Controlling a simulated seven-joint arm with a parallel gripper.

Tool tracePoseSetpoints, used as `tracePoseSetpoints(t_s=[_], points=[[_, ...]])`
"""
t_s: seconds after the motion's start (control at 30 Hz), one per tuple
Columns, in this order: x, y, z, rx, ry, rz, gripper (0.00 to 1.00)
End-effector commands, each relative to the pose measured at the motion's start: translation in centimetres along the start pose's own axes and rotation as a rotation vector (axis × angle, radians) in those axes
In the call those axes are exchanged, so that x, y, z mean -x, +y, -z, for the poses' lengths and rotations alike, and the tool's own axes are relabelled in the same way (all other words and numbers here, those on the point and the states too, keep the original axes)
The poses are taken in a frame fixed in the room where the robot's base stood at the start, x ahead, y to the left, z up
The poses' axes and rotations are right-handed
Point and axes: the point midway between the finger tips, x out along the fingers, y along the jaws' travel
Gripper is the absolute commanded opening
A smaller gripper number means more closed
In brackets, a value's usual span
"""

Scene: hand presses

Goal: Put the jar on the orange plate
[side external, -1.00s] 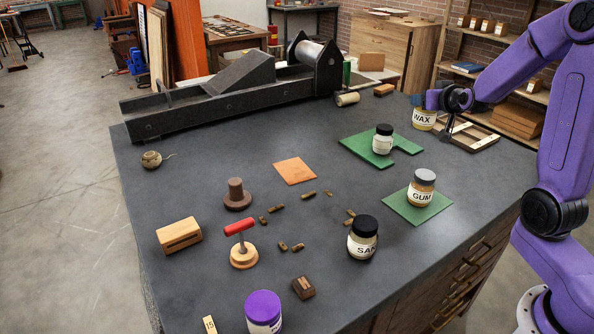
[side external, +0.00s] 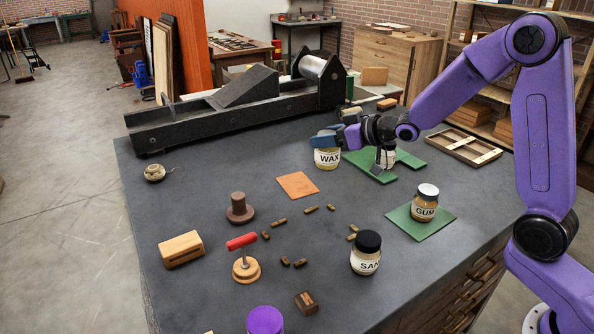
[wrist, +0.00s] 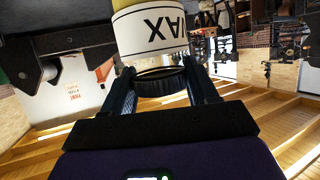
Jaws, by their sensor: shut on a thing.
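My gripper (side external: 326,140) is shut on the WAX jar (side external: 327,158), a pale jar with a white label. The wrist view shows my fingers (wrist: 163,80) on either side of its dark lid, with the WAX label (wrist: 150,33) upside down in that picture. The jar is behind and to the right of the orange plate (side external: 297,185), apart from it. The plate is a flat, bare square on the dark bench. How high the jar hangs above the bench is hard to tell.
A white jar (side external: 385,158) stands on a green plate (side external: 372,172), partly behind my wrist. The GUM jar (side external: 425,203) stands on another green plate (side external: 407,222). A dark-lidded jar (side external: 366,254), small brown pieces (side external: 279,222) and a brown knob (side external: 239,208) are nearer the front.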

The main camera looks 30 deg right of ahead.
Motion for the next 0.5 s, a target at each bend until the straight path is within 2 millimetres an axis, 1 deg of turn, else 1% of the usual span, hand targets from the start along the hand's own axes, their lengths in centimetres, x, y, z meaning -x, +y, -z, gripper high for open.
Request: tracePoseSetpoints(t_s=[0.03, 0.4, 0.5], points=[[-1.0, 0.3, -0.1, -0.001, 0.000, -0.001, 0.19], [-8.0, 2.1, -0.4, 0.000, 0.000, -0.002, 0.19], [-9.5, 2.5, -1.4, 0.000, -0.002, -0.002, 0.19]])
